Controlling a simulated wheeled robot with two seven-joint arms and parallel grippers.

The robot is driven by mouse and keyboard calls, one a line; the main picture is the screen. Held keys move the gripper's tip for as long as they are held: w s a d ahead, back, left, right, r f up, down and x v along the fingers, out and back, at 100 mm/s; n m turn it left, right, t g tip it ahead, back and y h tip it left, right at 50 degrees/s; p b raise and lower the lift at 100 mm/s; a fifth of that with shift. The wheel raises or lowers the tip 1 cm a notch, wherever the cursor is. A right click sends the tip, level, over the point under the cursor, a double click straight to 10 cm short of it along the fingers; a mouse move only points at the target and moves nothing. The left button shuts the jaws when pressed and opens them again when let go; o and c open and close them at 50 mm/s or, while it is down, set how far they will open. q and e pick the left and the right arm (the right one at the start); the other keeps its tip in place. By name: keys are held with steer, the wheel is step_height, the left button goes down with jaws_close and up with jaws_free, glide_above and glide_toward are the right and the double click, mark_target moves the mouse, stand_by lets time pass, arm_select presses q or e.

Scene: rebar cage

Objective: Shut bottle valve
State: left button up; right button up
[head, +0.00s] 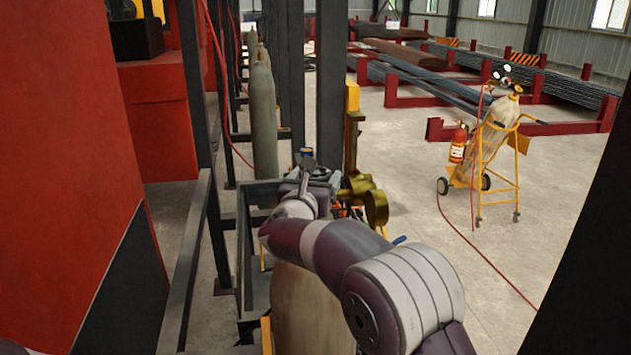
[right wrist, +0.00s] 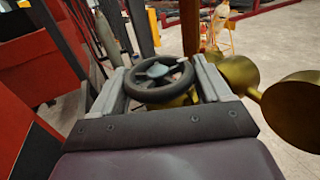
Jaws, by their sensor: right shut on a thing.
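The bottle valve's dark round handwheel (right wrist: 158,82) sits between the two grey fingers of my right gripper (right wrist: 158,70) in the right wrist view. The fingers are shut on its rim from both sides. Brass valve parts show below the wheel. In the head view my right gripper (head: 312,172) is above the beige gas bottle (head: 308,310), and my arm hides most of the valve and the bottle's top. A brass regulator (head: 375,207) is just right of the gripper; its round gauges (right wrist: 290,108) also show in the right wrist view. My left gripper is out of view.
Dark posts and rails (head: 331,90) stand close behind and left of the bottle. A grey-green bottle (head: 263,115) stands farther back. A red cabinet (head: 65,180) fills the left. A yellow bottle cart (head: 497,150) stands on open floor at right.

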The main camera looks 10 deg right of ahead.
steer(key=m+h+b, duration=0.1)
steer(key=m+g+h+b, duration=0.1)
steer(key=shift+f+h, duration=0.3)
steer(key=shift+m+g+h+b, duration=0.4)
steer(key=shift+g+h+b, duration=0.1)
steer(key=shift+g, duration=0.1)
steer(key=shift+r+m+g+h, duration=0.2)
steer(key=shift+m+g+h, duration=0.2)
steer(key=shift+h, duration=0.1)
steer(key=shift+r+m+g+h, duration=0.1)
steer(key=shift+m+g+h, duration=0.4)
steer(key=shift+g+h, duration=0.1)
steer(key=m+g+h+p, duration=0.1)
steer(key=p, duration=0.2)
steer(key=m+g+h+p, duration=0.1)
steer(key=g+p, duration=0.1)
steer(key=p, duration=0.1)
steer(key=m+g+h+p, duration=0.1)
steer(key=g+p, duration=0.1)
steer(key=p, duration=0.1)
steer(key=shift+r+m, duration=0.3)
steer(key=shift+m, duration=0.1)
steer(key=shift+f+m+g+h+p, duration=0.2)
steer(key=shift+m+g+h+p, duration=0.25)
steer(key=shift+p, duration=0.6)
steer(key=o, duration=0.9)
